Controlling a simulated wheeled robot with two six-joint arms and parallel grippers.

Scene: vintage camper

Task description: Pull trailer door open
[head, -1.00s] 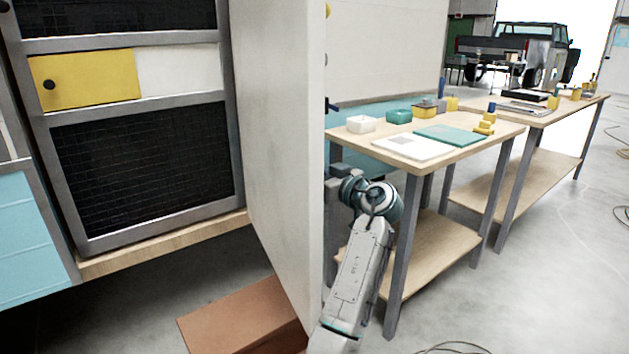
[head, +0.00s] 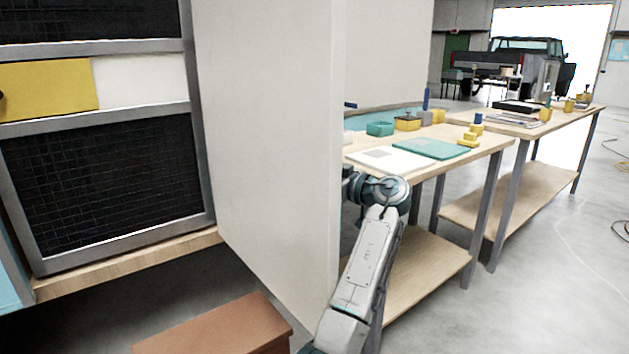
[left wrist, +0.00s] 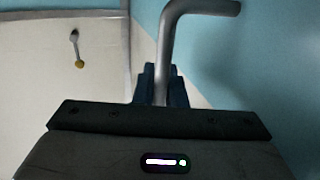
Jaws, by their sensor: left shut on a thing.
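The trailer door (head: 275,130) is a tall white panel standing out beside a grey-framed mesh screen (head: 105,185) with a yellow and white strip. In the left wrist view, my left gripper (left wrist: 160,82) is shut on the bent grey metal door handle (left wrist: 168,40), its dark blue fingers on either side of the rod. A light blue surface lies behind the handle. In the head view, my arm rises right of the door's edge, and its gripper and the handle are hidden behind the door. My right gripper is not in view.
A brown step (head: 215,330) lies on the floor below the door. A wooden workbench (head: 455,160) with trays and yellow blocks stands close behind my arm. A second bench (head: 545,125) and a pickup truck (head: 510,65) are farther back.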

